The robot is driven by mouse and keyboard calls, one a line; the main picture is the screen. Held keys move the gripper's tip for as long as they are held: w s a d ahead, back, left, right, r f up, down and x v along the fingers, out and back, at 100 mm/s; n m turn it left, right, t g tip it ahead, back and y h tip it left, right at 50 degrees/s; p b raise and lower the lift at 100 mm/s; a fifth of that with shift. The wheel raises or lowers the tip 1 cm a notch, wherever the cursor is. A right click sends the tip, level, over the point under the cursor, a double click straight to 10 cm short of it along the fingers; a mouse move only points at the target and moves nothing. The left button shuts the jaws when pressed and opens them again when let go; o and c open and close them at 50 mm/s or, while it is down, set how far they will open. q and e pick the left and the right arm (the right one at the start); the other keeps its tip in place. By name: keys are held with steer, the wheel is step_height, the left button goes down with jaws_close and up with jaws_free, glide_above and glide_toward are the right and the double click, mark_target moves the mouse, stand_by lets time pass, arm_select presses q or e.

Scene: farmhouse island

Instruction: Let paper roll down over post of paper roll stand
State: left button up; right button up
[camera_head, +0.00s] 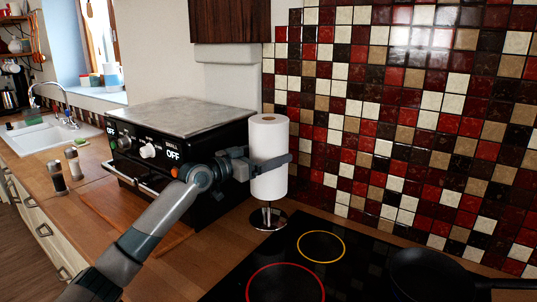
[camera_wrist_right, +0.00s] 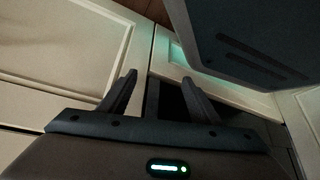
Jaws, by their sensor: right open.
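The white paper roll (camera_head: 269,187) is upright in the head view, between the black oven and the cooktop. My left gripper (camera_head: 270,159) is around its middle, one finger across its front; the other finger is hidden behind it. The paper roll stand (camera_head: 270,218) has a round shiny base on the counter. A short length of its post shows between the base and the roll's bottom edge, so the roll is above the base. How much post is inside the roll is hidden. My right gripper (camera_wrist_right: 158,78) is open and empty in the right wrist view.
The black oven (camera_head: 180,150) stands left of the roll. The cooktop (camera_head: 325,265) with a dark pan (camera_head: 428,272) is at the front right. A tiled wall (camera_head: 410,110) rises behind. Cabinet fronts (camera_wrist_right: 70,45) lie ahead of my right gripper in its wrist view.

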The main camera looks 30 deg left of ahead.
arm_select(q)
steer(key=shift+f+b, duration=0.45)
steer(key=shift+f, duration=0.15)
arm_select(e)
steer(key=shift+w+a+r, duration=0.2)
steer(key=shift+w+a, duration=0.05)
stand_by(0.7)
